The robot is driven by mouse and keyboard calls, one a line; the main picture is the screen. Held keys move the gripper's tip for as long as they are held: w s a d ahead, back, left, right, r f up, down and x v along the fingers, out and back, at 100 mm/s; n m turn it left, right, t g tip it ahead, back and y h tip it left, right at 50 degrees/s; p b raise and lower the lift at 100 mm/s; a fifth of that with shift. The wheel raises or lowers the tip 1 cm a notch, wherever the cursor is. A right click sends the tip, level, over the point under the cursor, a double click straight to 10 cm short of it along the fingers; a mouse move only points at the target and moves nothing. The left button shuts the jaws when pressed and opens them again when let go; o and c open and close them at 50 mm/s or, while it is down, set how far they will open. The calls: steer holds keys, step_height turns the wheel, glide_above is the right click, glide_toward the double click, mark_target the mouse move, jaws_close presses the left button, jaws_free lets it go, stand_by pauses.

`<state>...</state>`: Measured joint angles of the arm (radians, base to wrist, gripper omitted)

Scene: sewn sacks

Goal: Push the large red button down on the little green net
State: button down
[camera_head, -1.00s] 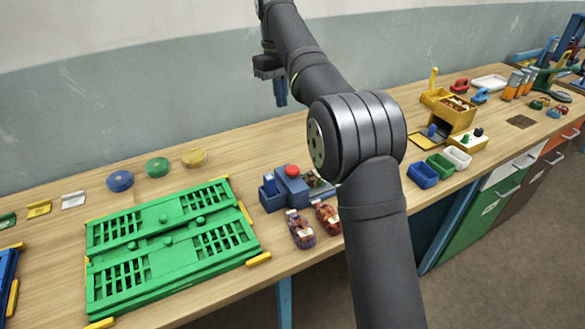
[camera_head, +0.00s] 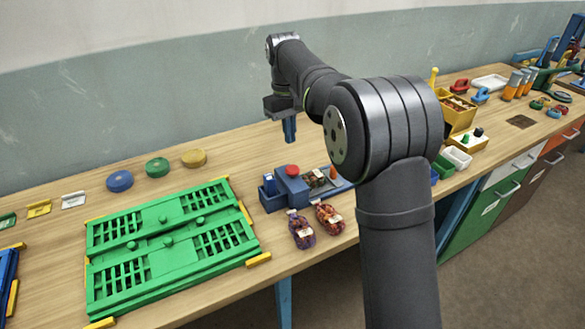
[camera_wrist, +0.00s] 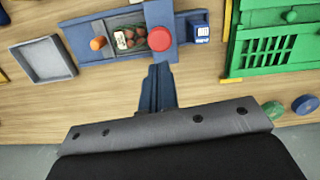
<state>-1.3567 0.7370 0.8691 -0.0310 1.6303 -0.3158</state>
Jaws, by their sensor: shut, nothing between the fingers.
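The large red button (camera_head: 292,170) sits on a raised blue block (camera_head: 291,188) of a blue device on the table. It also shows in the wrist view (camera_wrist: 160,39), just beyond my fingertips. Beside the block, a shallow bay of the device holds a small dark green net (camera_head: 318,180) with brownish round contents. In the wrist view the net (camera_wrist: 130,37) lies left of the button and bears a white label. My gripper (camera_head: 290,138) is shut and empty, pointing down above and behind the device, apart from the button. Its blue fingers (camera_wrist: 160,72) show together in the wrist view.
An orange peg (camera_wrist: 97,43) stands at the bay's far end. Two filled net sacks (camera_head: 302,232) (camera_head: 329,218) lie in front of the device. A green slatted panel (camera_head: 165,245) lies to the left. A grey tray (camera_wrist: 45,60) is on the other side. Bare table lies behind the device.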

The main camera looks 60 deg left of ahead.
mark_target(293, 168)
steer(key=shift+d+f, duration=0.15)
steer(key=shift+f, duration=0.15)
steer(key=shift+f, duration=0.1)
steer(key=shift+d+f, duration=0.2)
steer(key=shift+f, duration=1.5)
steer(key=shift+d+f, duration=0.15)
steer(key=shift+f, duration=1.55)
steer(key=shift+f, duration=0.1)
